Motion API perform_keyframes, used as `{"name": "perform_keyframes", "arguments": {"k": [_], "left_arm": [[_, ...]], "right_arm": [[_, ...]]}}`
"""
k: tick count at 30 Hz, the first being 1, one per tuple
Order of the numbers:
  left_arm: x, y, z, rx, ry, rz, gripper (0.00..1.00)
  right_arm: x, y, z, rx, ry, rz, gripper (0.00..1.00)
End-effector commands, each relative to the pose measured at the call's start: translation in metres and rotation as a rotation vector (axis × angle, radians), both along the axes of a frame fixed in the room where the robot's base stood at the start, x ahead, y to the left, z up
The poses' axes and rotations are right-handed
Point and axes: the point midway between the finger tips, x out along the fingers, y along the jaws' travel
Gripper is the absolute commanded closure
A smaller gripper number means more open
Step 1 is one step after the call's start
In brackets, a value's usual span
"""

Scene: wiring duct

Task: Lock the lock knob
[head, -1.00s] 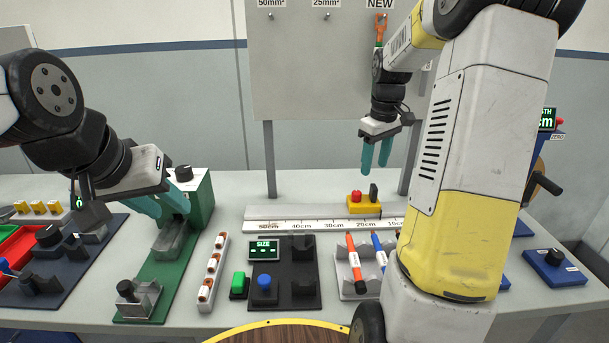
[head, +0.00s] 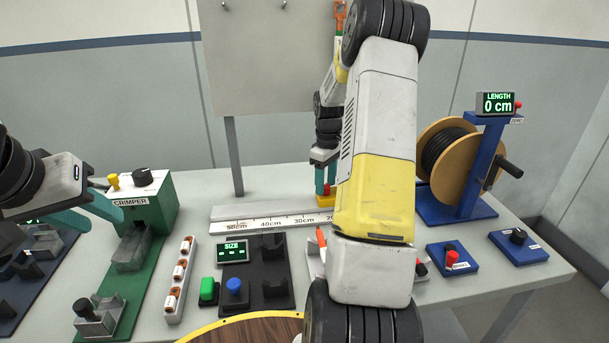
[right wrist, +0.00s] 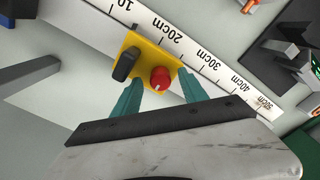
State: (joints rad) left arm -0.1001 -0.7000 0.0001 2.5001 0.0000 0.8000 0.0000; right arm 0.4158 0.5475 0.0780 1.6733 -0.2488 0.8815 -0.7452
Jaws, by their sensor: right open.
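The red lock knob (head: 327,189) stands on a yellow stop block (head: 325,201) on the ruler rail, partly covered by my right arm in the head view. In the right wrist view the red knob (right wrist: 161,79) lies between the two teal fingertips of my right gripper (right wrist: 158,76). That gripper is open, with a finger on either side of the knob. A black lever (right wrist: 125,64) stands beside the knob on the same block. In the head view my right gripper (head: 325,180) points down at the block. My left gripper (head: 98,208) hangs by the green crimper; its finger gap is unclear.
The ruler rail (head: 265,223) runs along the table. The crimper (head: 150,208) is at left, with a size display (head: 233,251) front centre. A cable spool (head: 445,150) with a length display reading 0 cm stands at right.

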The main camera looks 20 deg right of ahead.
Motion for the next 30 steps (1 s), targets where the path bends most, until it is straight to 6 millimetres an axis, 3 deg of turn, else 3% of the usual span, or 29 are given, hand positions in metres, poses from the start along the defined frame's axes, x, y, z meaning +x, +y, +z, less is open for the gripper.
{"name": "perform_keyframes", "arguments": {"k": [7,15,30], "left_arm": [[0.0000,0.0000,0.0000,0.000,0.000,0.000,0.64],[0.0000,0.0000,0.0000,0.000,0.000,0.000,0.64],[0.0000,0.0000,0.0000,0.000,0.000,0.000,0.64]], "right_arm": [[-0.0001,0.0001,-0.0011,0.000,0.000,0.000,0.49],[0.0000,0.0002,-0.0009,0.000,0.000,0.000,1.00],[0.0004,0.0009,-0.0005,0.001,-0.001,-0.112,1.00]]}}
